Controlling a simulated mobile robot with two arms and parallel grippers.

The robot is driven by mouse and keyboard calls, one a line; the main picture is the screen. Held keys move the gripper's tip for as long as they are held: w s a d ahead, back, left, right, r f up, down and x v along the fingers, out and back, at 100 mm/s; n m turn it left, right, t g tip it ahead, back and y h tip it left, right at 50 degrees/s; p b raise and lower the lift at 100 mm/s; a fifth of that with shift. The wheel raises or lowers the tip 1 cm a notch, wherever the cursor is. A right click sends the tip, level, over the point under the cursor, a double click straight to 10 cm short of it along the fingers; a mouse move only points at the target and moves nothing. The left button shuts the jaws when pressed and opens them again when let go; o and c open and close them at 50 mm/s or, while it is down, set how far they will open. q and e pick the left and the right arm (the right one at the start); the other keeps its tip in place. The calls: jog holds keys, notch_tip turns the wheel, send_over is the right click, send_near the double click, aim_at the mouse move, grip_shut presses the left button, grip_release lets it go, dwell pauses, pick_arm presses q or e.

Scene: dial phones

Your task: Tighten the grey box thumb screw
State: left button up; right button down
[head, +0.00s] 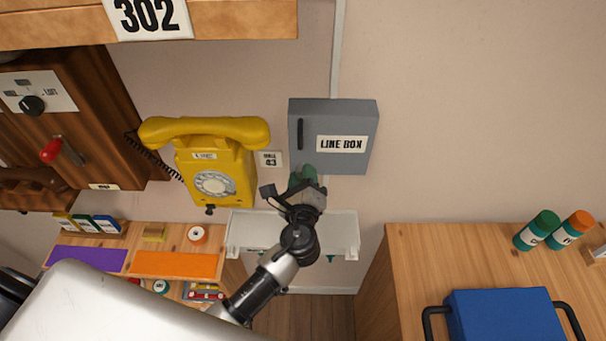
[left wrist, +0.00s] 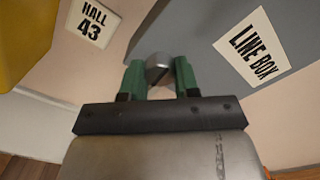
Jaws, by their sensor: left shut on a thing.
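The grey box (head: 358,115), labelled LINE BOX, hangs on the wall with a dark vertical handle on its left side. In the left wrist view the grey box (left wrist: 200,50) fills the upper middle. My left gripper (head: 303,177) is at the box's lower left edge. In the left wrist view a round grey thumb screw (left wrist: 158,67) with a dark slot sits between the green fingertips of my left gripper (left wrist: 160,76), which is shut on it. The screw is hidden behind the gripper in the head view. My right gripper is not in view.
A yellow dial phone (head: 215,165) hangs left of the box, with a HALL 43 label (head: 270,159) between them. A white tray (head: 345,235) is below the box. A wooden counter (head: 420,260) at right holds a blue case (head: 505,315) and two bottles.

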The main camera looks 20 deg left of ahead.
pick_arm(q)
jog(key=shift+f, duration=0.1)
jog(key=o, duration=0.9)
jog(key=shift+o, duration=0.2)
jog(key=b+v, duration=0.4)
jog(key=v, duration=0.6)
jog(key=shift+s, duration=0.4)
jog(key=shift+d, duration=0.1)
